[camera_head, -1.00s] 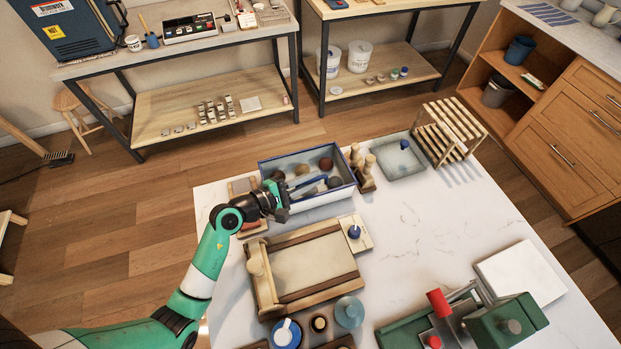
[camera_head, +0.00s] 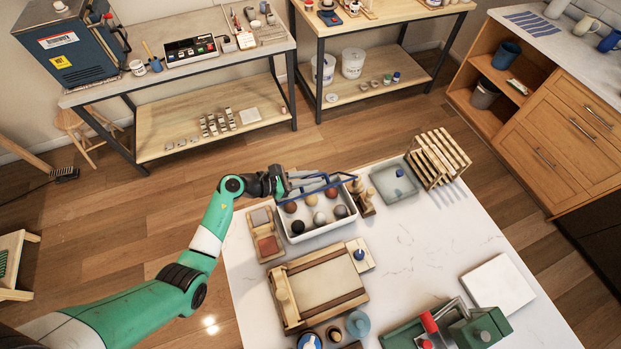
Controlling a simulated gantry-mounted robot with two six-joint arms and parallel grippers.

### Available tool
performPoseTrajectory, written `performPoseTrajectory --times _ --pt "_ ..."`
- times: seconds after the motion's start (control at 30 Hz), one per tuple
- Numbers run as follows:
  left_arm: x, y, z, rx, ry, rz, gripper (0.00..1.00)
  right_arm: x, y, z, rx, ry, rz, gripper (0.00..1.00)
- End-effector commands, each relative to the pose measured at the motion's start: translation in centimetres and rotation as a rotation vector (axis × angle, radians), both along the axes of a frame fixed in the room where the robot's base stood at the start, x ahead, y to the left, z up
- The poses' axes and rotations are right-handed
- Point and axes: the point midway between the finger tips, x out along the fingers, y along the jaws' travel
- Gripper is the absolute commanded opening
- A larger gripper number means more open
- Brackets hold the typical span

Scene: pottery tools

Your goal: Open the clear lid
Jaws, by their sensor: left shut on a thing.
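The clear lid (camera_head: 325,180) has a thin blue frame and stands tilted up above the far side of a white box (camera_head: 312,235). I cannot tell whether its edge still touches the box. The box is open towards me, and several brown, white, grey and dark balls show in it. My left gripper (camera_head: 284,184) is at the lid's left end, above the box's far left corner, and is shut on the lid. The jaws are small and dark, so the exact grip is hard to see. My right gripper is not in view.
A wooden tray (camera_head: 266,245) stands left of the box, and wooden tools (camera_head: 363,196) stand close to its right. A framed board (camera_head: 318,287) lies in front. A shallow grey tray (camera_head: 394,185) and a slatted rack (camera_head: 438,158) are further right. The white table's middle right is clear.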

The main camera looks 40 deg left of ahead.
Motion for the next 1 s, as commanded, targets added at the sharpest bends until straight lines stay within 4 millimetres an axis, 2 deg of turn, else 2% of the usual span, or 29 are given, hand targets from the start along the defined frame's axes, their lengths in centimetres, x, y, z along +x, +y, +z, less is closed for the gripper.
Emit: performPoseTrajectory --times 0.27,0.53,0.8,1.0 --pt "1.6 3.5 0.5 -0.237 0.104 0.002 0.00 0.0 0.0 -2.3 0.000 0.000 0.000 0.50" --pt "2.9 6.4 0.1 -0.440 0.198 0.002 0.00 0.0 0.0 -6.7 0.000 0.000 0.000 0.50" --pt "3.6 8.1 0.0 -0.574 0.260 0.001 0.00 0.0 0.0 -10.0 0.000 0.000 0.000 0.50" --pt "3.9 8.7 0.1 -0.617 0.282 0.001 0.00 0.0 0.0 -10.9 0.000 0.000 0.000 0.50"
